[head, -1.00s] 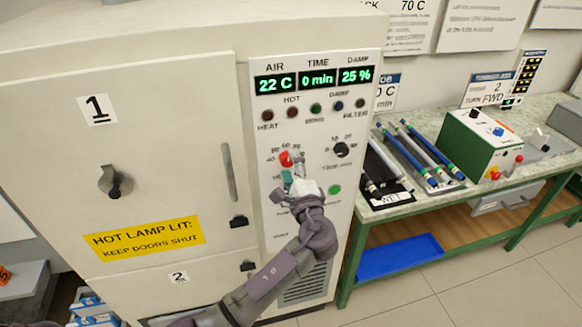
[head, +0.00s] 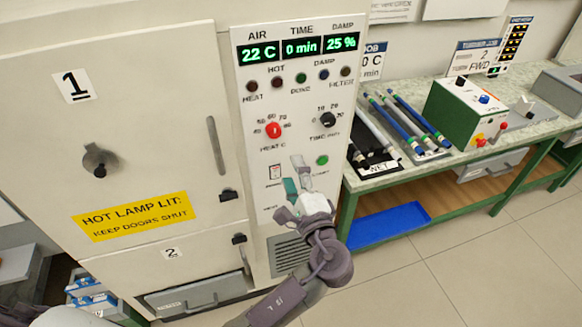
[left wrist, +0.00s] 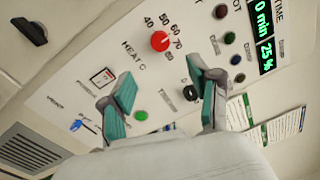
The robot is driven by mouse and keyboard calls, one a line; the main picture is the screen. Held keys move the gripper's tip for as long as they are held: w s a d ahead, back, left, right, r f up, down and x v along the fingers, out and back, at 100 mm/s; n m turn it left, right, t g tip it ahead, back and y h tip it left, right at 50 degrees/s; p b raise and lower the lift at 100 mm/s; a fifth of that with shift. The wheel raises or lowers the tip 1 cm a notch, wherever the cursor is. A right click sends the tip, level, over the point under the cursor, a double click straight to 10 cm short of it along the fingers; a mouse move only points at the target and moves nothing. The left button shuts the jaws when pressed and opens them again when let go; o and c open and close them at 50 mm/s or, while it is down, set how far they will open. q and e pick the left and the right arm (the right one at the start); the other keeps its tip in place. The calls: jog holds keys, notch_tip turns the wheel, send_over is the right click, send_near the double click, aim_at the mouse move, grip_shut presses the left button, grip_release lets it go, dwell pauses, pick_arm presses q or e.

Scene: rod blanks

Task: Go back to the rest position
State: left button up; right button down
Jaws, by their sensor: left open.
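My left gripper (head: 298,182) is open and empty in front of the lower control panel of the oven cabinet (head: 185,110). Its two green-padded fingers stand apart in the left wrist view (left wrist: 158,85). The red HEAT C knob (head: 273,130) is above the gripper and clear of it; it also shows in the left wrist view (left wrist: 160,41). The black timer knob (head: 328,119) and green button (head: 322,160) are up and to the right of the fingers. My right gripper is not in view.
The displays (head: 297,48) read 22 C, 0 min and 25 %. Door 1 (head: 130,130) and door 2 are shut. To the right, a bench (head: 400,178) holds several rods (head: 411,127) and a green-sided control box (head: 466,110). A blue tray (head: 390,225) lies below. Floor at front right is clear.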

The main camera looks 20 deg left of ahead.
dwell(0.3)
pick_arm(q)
notch_tip(320, 180, down, 24)
jog(key=m+g+h+b, duration=0.2)
jog(key=g+h, duration=0.2)
jog(key=h, duration=0.1)
jog(key=s+a+f+n+g+h, duration=0.1)
jog(key=s+f+g, duration=0.1)
jog(key=s+f, duration=0.5)
jog(key=s+a+f+n+g+h, duration=0.1)
jog(key=s+a+f+g, duration=0.1)
jog(key=f, duration=0.9)
jog(key=s+a+f+n+g+h+b, duration=0.1)
jog(key=s+a+f+n+g, duration=0.15)
jog(key=s+f, duration=0.6)
jog(key=s+a+f+n+g+h+b, duration=0.1)
jog(key=s+f+n+g+h, duration=0.15)
jog(key=s+f, duration=0.65)
jog(key=s+a+f+n, duration=0.1)
jog(key=s+n, duration=0.1)
jog(key=s, duration=0.4)
jog(key=s+a+f+n+g, duration=0.1)
jog(key=s+a+f+n, duration=0.1)
jog(key=s, duration=0.4)
jog(key=s+a+f+n+b, duration=0.1)
jog(key=s+n, duration=0.1)
jog(key=s, duration=0.4)
jog(key=shift+s+a+f+n, duration=0.15)
jog(key=shift+f+n, duration=0.25)
